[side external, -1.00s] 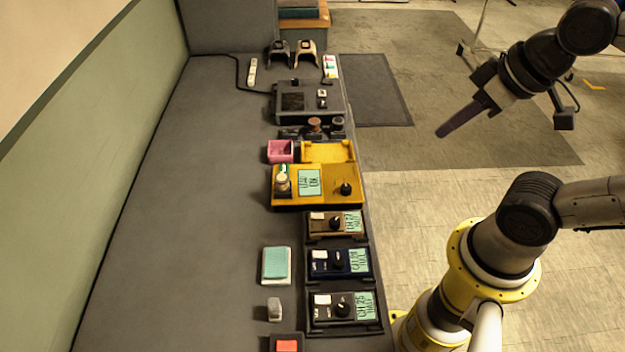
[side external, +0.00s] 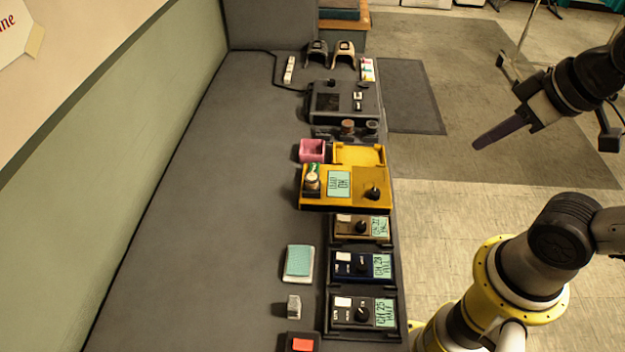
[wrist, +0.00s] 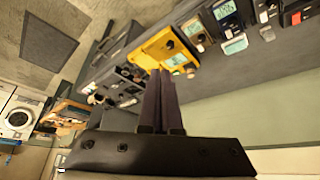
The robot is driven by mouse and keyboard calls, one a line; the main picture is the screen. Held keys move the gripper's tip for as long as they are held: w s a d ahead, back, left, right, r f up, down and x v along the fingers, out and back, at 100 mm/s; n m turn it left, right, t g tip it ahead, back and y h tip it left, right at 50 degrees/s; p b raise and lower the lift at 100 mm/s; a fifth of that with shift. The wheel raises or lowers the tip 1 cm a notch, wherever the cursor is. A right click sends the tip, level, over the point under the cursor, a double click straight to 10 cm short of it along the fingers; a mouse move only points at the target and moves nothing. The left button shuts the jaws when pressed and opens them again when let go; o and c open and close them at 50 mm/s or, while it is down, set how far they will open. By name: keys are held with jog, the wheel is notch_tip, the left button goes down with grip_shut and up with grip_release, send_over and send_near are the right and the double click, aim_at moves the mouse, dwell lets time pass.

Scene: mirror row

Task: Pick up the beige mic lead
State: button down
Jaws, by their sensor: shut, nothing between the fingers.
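A small beige arch-shaped thing (side external: 344,52) stands at the far end of the grey desk in the side external view, beside a similar dark one (side external: 317,52). It may be the beige mic lead; it is too small to be sure. In the wrist view I cannot make it out for certain. My gripper (side external: 477,146) hangs in the air to the right of the desk, well apart from it and touching nothing. Its dark fingers are together and empty; they also show in the wrist view (wrist: 160,73).
The desk (side external: 215,215) carries a row along its right edge: a dark console (side external: 328,103), a yellow unit (side external: 371,178), several small boxes with dials and a pink open box (side external: 311,146). A teal pad (side external: 299,260) lies left of the row. The desk's left side is bare.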

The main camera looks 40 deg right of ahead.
jog(key=c, duration=1.6)
grip_release()
jog(key=shift+c, duration=1.8)
grip_release()
